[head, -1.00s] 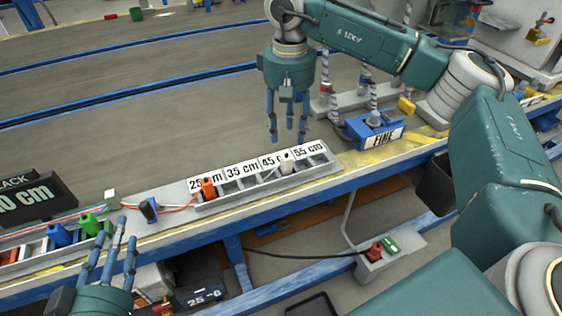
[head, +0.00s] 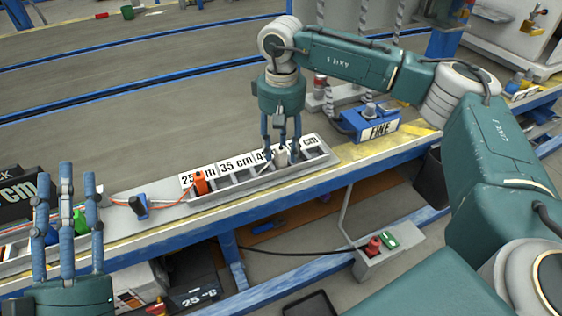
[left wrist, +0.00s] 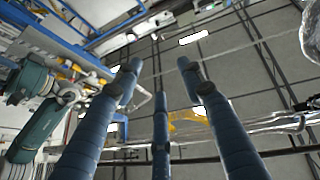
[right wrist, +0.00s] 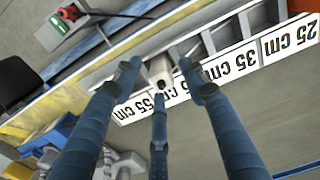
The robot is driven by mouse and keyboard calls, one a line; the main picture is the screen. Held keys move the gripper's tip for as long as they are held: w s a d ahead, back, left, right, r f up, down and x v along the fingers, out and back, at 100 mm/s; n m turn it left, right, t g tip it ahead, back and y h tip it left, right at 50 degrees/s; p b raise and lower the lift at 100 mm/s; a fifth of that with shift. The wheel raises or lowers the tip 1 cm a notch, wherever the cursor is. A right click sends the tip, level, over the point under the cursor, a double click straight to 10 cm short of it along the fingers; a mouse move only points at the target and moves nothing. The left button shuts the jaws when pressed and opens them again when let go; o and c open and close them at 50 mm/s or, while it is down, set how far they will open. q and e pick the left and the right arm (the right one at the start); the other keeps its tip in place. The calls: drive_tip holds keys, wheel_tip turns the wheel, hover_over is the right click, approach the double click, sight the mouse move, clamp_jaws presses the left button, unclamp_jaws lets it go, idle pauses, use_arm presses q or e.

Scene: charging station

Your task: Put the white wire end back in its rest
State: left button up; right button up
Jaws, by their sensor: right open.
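The white wire end (head: 282,158) stands in the labelled tray (head: 325,157), near the 45 cm and 55 cm labels. My right gripper (head: 280,152) is open above it, with its fingers pointing down around the white end and partly covering it. In the right wrist view the white wire end (right wrist: 161,70) shows between the spread fingertips; I cannot tell if any finger touches it. My left gripper (head: 66,182) is open and empty, fingers up, in front of the bench's left part.
An orange wire end (head: 200,183) stands at the tray's 25 cm end. A dark blue connector (head: 139,206) and a green wire end (head: 80,222) are further left. A blue FINE box (head: 370,122) stands right of the tray.

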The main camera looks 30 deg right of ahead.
drive_tip(key=shift+f, duration=0.85)
use_arm(q)
drive_tip(key=s+r, duration=0.1)
drive_tip(key=r+t, duration=0.1)
drive_tip(key=shift+s+a+r+t, duration=0.1)
drive_tip(key=shift+s+r+t, duration=0.2)
drive_tip(key=shift+s, duration=0.1)
use_arm(e)
drive_tip(key=shift+c, duration=0.3)
clamp_jaws()
use_arm(q)
drive_tip(key=shift+w, duration=0.1)
use_arm(e)
drive_tip(key=shift+r, duration=0.15)
